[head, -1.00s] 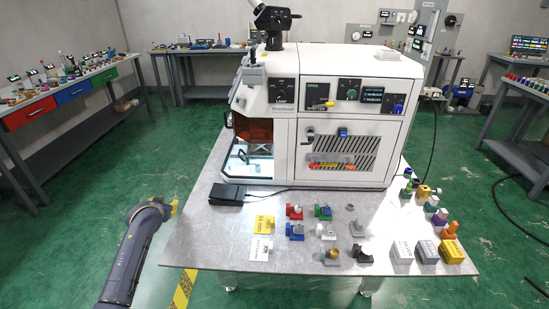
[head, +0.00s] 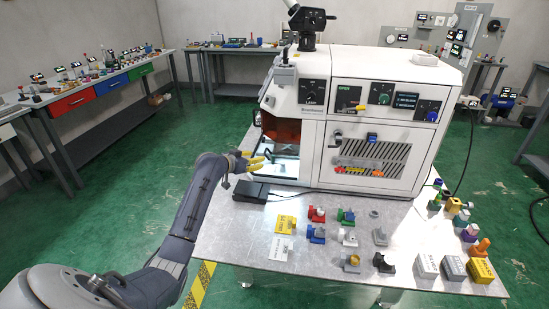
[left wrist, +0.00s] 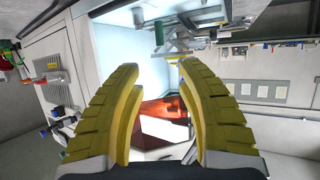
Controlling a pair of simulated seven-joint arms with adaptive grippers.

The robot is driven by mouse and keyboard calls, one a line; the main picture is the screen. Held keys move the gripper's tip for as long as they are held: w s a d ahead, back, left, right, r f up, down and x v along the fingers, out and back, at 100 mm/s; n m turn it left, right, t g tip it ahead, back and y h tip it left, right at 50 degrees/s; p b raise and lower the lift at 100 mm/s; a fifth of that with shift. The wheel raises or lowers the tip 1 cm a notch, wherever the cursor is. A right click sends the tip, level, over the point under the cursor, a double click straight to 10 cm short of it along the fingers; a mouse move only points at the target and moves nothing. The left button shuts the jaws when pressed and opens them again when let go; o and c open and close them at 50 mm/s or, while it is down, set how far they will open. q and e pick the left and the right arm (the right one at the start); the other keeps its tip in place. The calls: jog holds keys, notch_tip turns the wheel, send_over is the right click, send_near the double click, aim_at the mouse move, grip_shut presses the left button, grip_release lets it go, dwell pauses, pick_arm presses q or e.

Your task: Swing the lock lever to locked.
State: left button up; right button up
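The white machine (head: 310,155) stands at the back of the metal table. A small dark lever-like handle (head: 337,137) is at the upper left of its slatted front panel (head: 372,155). A yellow lever (head: 359,107) is on the control panel above; I cannot tell which of these is the lock lever. My left gripper (head: 260,161) has yellow fingers and is at the machine's open front-left bay, left of both levers. In the left wrist view its fingers (left wrist: 158,75) are wide apart with nothing between them, facing the lit bay. My right gripper is not in view.
A black pedal (head: 251,191) lies on the table just below my left gripper. Several small coloured parts (head: 345,215) and labelled blocks (head: 453,268) cover the table's front and right. The machine's frame borders the bay.

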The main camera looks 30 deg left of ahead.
aim_at(273, 156)
pick_arm(q)
jog(key=x, duration=1.3)
jog(key=shift+w+f, duration=0.2)
jog(key=shift+c, duration=0.3)
grip_shut()
